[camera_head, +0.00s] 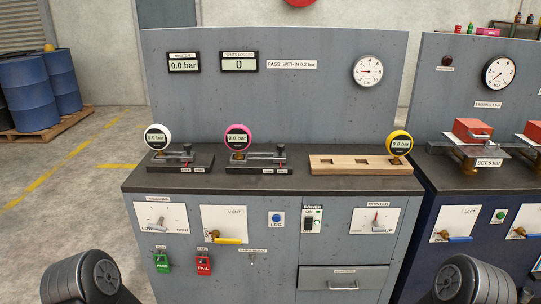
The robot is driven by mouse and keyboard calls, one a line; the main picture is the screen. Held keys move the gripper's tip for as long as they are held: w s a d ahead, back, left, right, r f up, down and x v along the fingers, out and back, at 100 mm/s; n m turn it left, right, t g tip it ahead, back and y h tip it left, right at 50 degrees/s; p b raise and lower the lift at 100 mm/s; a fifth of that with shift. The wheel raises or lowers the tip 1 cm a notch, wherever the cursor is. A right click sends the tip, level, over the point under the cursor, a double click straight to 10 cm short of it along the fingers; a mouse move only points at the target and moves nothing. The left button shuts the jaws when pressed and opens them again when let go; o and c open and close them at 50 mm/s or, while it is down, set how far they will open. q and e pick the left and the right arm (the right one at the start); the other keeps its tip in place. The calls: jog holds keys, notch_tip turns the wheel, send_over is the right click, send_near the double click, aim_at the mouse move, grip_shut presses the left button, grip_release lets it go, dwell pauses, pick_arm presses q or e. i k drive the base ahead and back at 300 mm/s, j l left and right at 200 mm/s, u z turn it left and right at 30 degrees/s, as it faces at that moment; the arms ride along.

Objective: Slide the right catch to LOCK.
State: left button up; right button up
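Two dark fixtures stand on the bench top. The right fixture (239,168) carries a pink-rimmed gauge (237,137) at its left end. Its catch (280,150) is a small grey metal part with an upright knob near the right end. Small white labels (276,171) sit on the front below it; their words and the catch's exact setting are too small to tell. The left fixture (181,165) has a similar catch and a white-rimmed gauge (157,137). Only dark parts of my arms show at the bottom left and bottom right corners. Both grippers are out of view.
A wooden block (330,165) with slots holds a yellow-rimmed gauge (399,143) at the right of the bench. A grey panel (320,110) with displays rises behind. Switches and levers cover the bench front. Another bench with red blocks (473,131) stands at the right.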

aim_at(280, 157)
jog(key=i+z, duration=0.25)
jog(key=i, duration=0.25)
jog(key=i+j+z, duration=0.2)
jog(key=i, duration=0.3)
